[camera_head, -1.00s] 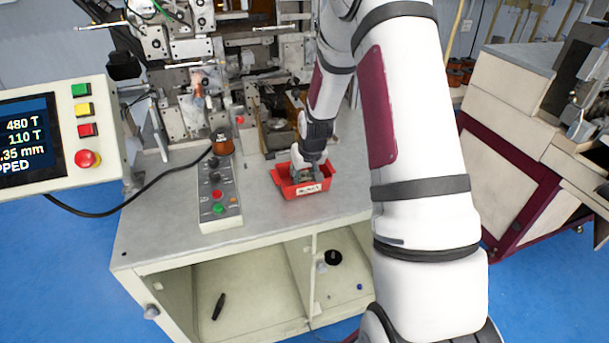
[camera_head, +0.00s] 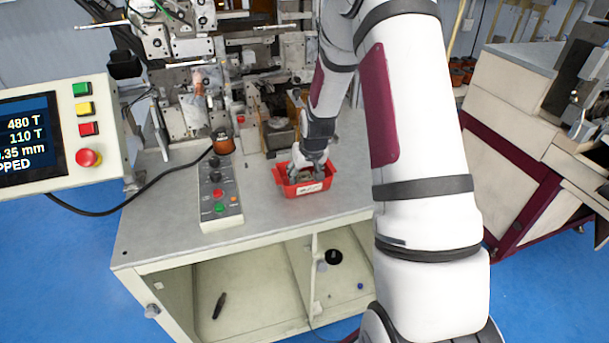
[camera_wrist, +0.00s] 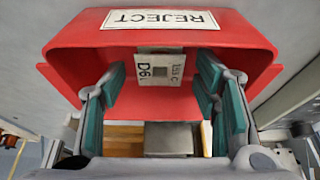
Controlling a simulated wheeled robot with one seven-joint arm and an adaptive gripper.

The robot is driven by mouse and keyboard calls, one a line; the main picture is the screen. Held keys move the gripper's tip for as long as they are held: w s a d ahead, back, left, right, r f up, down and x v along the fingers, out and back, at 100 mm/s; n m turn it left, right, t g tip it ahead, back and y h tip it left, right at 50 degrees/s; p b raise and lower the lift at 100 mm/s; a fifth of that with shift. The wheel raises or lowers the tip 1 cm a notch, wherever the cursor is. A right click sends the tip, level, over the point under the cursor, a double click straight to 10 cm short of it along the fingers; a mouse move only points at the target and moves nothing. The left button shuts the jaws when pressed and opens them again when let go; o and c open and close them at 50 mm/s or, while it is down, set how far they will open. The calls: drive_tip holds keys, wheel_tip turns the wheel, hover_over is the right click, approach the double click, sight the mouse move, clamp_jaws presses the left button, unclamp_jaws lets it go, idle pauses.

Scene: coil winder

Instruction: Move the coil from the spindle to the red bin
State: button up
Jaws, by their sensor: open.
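The red bin (camera_head: 318,187) stands on the grey tabletop, with a white label on its front. In the wrist view the bin (camera_wrist: 235,40) fills the upper picture and its label reads REJECT. A pale coil flange (camera_wrist: 160,68) with dark print and a small square hole shows inside the bin, between the fingers. My gripper (camera_head: 308,172) reaches down into the bin. In the wrist view my gripper (camera_wrist: 162,75) has its teal pads spread apart, with gaps on both sides of the flange. The winding and underside of the coil are hidden. I cannot make out the spindle clearly.
The winding machine (camera_head: 190,90) stands behind the bin. A button box (camera_head: 220,195) and a copper-coloured spool (camera_head: 222,143) are to its left. A control panel (camera_head: 50,135) is at far left. The tabletop (camera_head: 260,210) in front is clear.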

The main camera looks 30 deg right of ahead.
drive_tip(key=s+a+r+n, duration=0.1)
drive_tip(key=s+a+r, duration=0.3)
drive_tip(key=r, duration=0.4)
drive_tip(key=s+a+r, duration=0.4)
drive_tip(key=r, duration=0.4)
drive_tip(key=s+a+r+n, duration=0.1)
drive_tip(key=s+a+r, duration=0.3)
drive_tip(key=r, duration=0.4)
drive_tip(key=s+a+r, duration=0.3)
drive_tip(key=s+a, duration=0.1)
drive_tip(key=s, duration=0.4)
drive_tip(key=s+a+r+n+t+y, duration=0.1)
drive_tip(key=s+a+r, duration=0.1)
drive_tip(key=s, duration=0.6)
drive_tip(key=shift+s+a+r+b, duration=0.3)
drive_tip(key=shift+s+a+r, duration=0.1)
drive_tip(key=shift+a, duration=0.45)
drive_tip(key=shift+w+f, duration=0.15)
drive_tip(key=shift+w, duration=0.1)
